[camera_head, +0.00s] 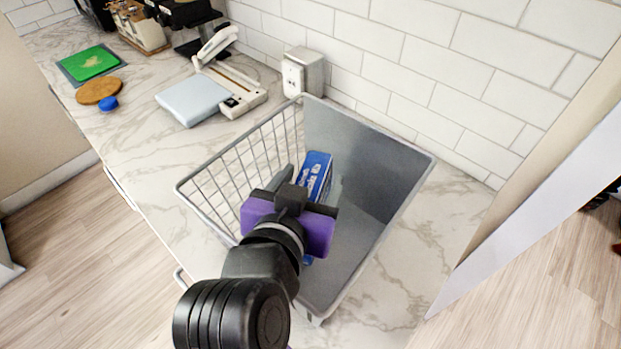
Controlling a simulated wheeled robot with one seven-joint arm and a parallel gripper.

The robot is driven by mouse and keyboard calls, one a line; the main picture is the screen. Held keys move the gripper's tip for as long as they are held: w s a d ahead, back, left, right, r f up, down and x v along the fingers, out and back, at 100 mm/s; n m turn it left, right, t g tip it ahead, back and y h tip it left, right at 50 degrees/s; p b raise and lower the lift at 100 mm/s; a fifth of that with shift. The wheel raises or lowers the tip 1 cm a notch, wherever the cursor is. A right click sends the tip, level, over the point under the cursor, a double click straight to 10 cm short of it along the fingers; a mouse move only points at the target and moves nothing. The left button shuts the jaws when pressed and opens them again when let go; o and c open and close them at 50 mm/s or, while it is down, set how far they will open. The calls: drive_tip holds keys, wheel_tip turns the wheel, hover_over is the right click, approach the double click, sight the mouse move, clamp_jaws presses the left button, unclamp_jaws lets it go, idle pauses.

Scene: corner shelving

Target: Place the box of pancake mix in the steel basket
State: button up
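The steel basket (365,150) stands on the marble counter, with a wire side at left and grey panels at the back and right. The blue box of pancake mix (317,172) is inside the basket's outline, partly hidden by my gripper (298,194). My gripper has a purple body and reaches over the basket from the front. One dark finger shows at the left of the box; the other finger is mostly hidden. I cannot tell whether the fingers touch the box or whether it rests on the basket floor.
A tiled wall bounds the counter behind.

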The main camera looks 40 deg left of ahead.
drive_tip(key=shift+d+f, duration=0.1)
drive_tip(key=shift+f, duration=0.65)
drive_tip(key=shift+r+p, duration=0.4)
drive_tip(key=shift+r, duration=0.2)
drive_tip(key=v, duration=1.2)
drive_tip(key=shift+r+b, duration=0.4)
drive_tip(key=shift+b, duration=0.05)
drive_tip(key=shift+w+r, duration=0.1)
